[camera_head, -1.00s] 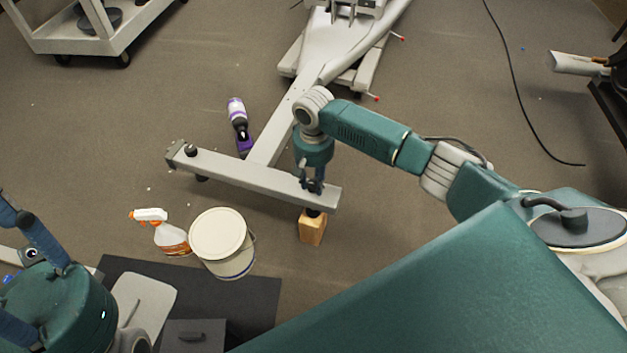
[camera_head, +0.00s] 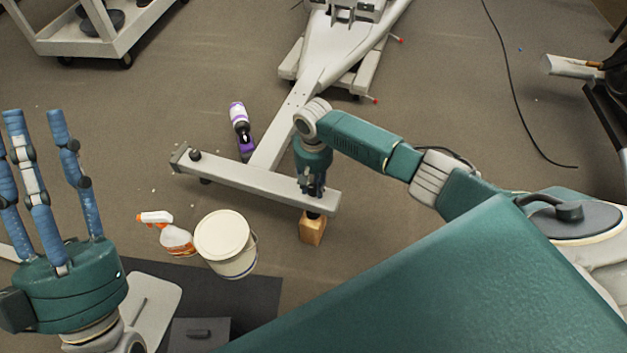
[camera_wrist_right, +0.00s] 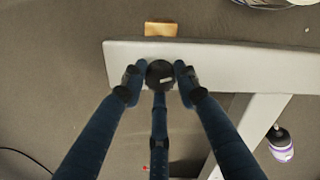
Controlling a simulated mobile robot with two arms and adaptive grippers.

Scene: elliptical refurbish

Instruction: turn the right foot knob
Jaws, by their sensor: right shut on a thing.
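The grey crossbar (camera_head: 245,180) of the elliptical's foot lies across the floor. A black knob (camera_head: 195,155) stands on its left end. The right foot knob shows in the right wrist view (camera_wrist_right: 160,73) as a round black knob on the bar. My right gripper (camera_head: 312,190) reaches down onto the bar's right end, and its blue fingers are shut around that knob. A wooden block (camera_head: 312,230) stands under this end of the bar. My left gripper (camera_head: 45,180) is raised at the left, fingers spread and empty.
A purple and white bottle (camera_head: 240,125) lies behind the bar. A spray bottle (camera_head: 168,235) and a lidded white bucket (camera_head: 225,240) stand in front of it. A white cart (camera_head: 95,40) is at the back left. A black cable (camera_head: 510,80) runs along the floor at right.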

